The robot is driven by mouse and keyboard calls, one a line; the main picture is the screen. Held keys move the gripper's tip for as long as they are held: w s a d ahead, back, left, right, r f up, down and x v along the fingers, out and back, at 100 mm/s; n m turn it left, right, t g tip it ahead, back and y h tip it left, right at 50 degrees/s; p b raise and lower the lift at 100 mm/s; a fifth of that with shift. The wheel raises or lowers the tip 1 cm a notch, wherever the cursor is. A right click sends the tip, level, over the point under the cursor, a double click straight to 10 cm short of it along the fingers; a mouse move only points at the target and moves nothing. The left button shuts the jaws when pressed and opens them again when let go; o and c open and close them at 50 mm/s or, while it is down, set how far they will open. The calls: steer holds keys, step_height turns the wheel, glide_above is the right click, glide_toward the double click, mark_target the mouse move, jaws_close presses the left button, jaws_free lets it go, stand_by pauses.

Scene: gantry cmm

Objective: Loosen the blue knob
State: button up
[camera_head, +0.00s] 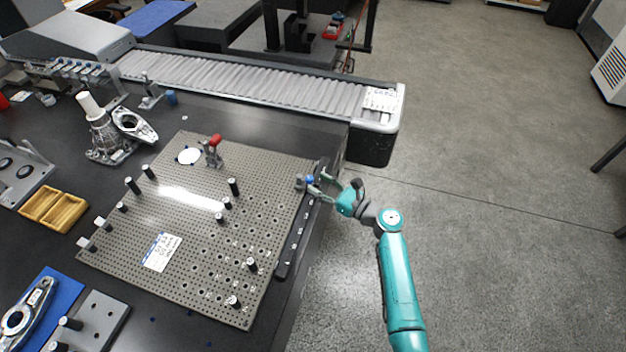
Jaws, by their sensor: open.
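The blue knob (309,180) is small and sits at the right edge of the perforated fixture plate (190,262), near its far right corner. My gripper (317,183) is open, with its fingers reaching in from the right around or just beside the knob. Whether the fingers touch the knob cannot be told at this size. My teal arm comes in from the lower right. Part of the knob's mount is hidden by the fingers.
A red-topped clamp (214,143) and several black pins stand on the plate. A grey bellows-covered rail (240,84) runs behind it. A cast metal part (103,135) and a wooden tray (54,208) are at left. The floor at right is clear.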

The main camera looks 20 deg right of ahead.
mark_target(310, 179)
steer(key=shift+x, duration=1.5)
jaws_close()
steer(key=shift+w+d+n+g+y, duration=0.15)
steer(key=shift+n+g+y, duration=0.55)
steer(key=shift+y, duration=0.1)
steer(key=shift+n+g+y, duration=0.8)
steer(key=shift+g+y, duration=0.1)
